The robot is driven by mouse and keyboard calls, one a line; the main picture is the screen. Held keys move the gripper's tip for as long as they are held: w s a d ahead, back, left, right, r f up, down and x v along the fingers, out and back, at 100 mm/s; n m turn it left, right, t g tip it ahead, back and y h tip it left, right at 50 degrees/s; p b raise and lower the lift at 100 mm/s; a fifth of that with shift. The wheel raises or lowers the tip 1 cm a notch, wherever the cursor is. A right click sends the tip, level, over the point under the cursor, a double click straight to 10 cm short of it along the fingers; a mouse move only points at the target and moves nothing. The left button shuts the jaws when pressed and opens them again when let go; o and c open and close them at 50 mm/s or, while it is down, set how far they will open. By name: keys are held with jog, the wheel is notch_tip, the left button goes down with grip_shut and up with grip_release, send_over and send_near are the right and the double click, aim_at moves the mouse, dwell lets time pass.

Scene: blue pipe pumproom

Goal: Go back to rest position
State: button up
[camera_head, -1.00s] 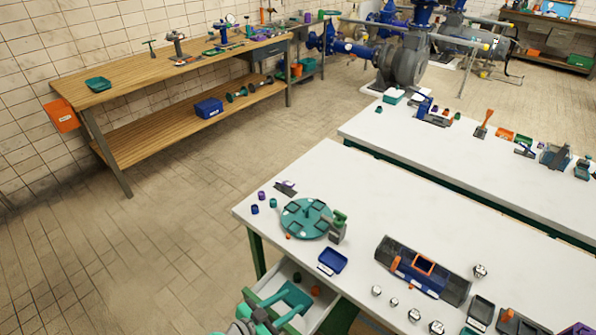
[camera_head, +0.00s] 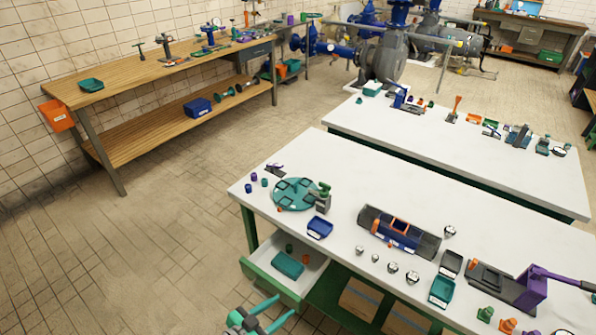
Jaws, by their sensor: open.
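My gripper (camera_head: 284,305) shows at the bottom edge of the head view, with two teal fingers spread apart and nothing between them. It is in front of the near white table (camera_head: 345,165), below the open drawer (camera_head: 262,283) in the picture. Floor shows around the fingers, and the rest of my arm is cut off by the frame edge. The drawer holds a teal block (camera_head: 288,264), a small green piece (camera_head: 289,248) and a small orange piece (camera_head: 306,258).
The near table carries a teal round plate (camera_head: 296,194), a blue tray (camera_head: 320,228), a dark fixture (camera_head: 399,233) and several small parts. Cardboard boxes (camera_head: 360,299) sit below it. A wooden bench (camera_head: 120,85) lines the left wall. The tiled floor (camera_head: 150,240) at left is clear.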

jog(key=s+d+f+n+y, duration=0.2)
jog(key=s+f+n+y, duration=0.2)
jog(key=s, duration=0.4)
jog(key=s+d+f+n+y, duration=0.2)
jog(key=s+f+n+y, duration=0.2)
jog(key=s, duration=0.5)
jog(key=s+d+r+t, duration=0.1)
jog(key=s+r+t, duration=0.1)
jog(key=s+r, duration=0.5)
jog(key=s+r+t+y, duration=0.1)
jog(key=s+r+t, duration=0.2)
jog(key=s+r, duration=0.4)
notch_tip(320, 180, up, 7)
jog(key=shift+s+d+f+n, duration=0.15)
jog(key=shift+d+n, duration=0.15)
jog(key=shift+d, duration=0.1)
jog(key=shift+c, duration=0.3)
